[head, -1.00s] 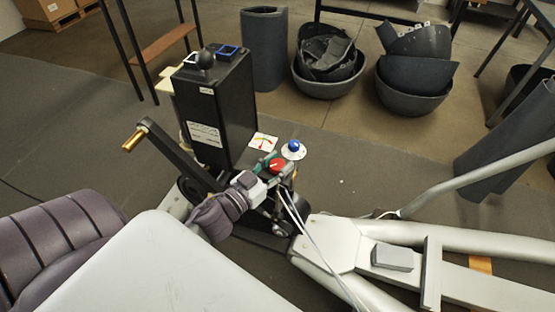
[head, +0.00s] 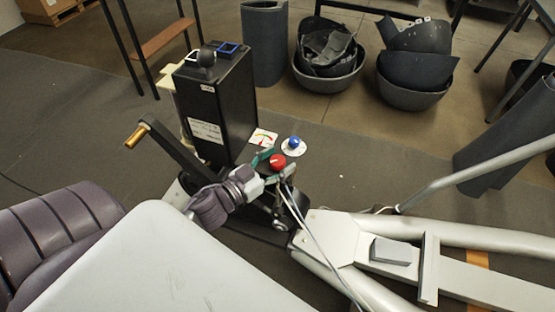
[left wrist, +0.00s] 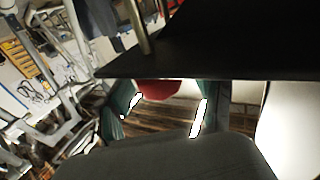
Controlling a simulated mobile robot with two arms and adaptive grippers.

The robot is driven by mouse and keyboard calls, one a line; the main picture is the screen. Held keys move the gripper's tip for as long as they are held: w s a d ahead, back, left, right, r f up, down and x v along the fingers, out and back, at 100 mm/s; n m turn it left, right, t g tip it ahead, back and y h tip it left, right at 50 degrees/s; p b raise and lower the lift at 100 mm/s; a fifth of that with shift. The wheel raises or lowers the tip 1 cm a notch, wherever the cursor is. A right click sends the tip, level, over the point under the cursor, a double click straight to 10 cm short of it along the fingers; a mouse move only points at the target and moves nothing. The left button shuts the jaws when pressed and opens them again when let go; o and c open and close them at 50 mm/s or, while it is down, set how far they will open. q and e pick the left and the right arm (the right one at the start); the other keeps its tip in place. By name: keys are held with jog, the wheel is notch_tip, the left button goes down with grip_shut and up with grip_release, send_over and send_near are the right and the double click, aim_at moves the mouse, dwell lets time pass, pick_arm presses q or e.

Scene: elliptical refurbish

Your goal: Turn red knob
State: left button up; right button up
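The red knob (head: 278,161) sits on a small panel in front of the black box in the head view. My left gripper (head: 267,162) is right at it, with a teal finger showing at the knob's left side. In the left wrist view, the red knob (left wrist: 158,88) shows partly below a dark edge. The two teal fingers of my left gripper (left wrist: 163,112) stand apart, one to each side of it. A gap shows between the knob and the right finger; contact on the left cannot be told. My right gripper is not in view.
A blue knob (head: 294,142) on a white dial stands just behind the red one. A gauge label (head: 263,138) lies to the left. The black box (head: 225,105) and a crank with a brass handle (head: 135,136) rise nearby. Thin cables run down from the panel.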

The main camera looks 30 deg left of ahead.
pick_arm(q)
jog(key=shift+s, duration=0.1)
jog(key=v, duration=1.1)
jog(key=shift+s, duration=0.4)
jog(key=shift+a+f, duration=0.1)
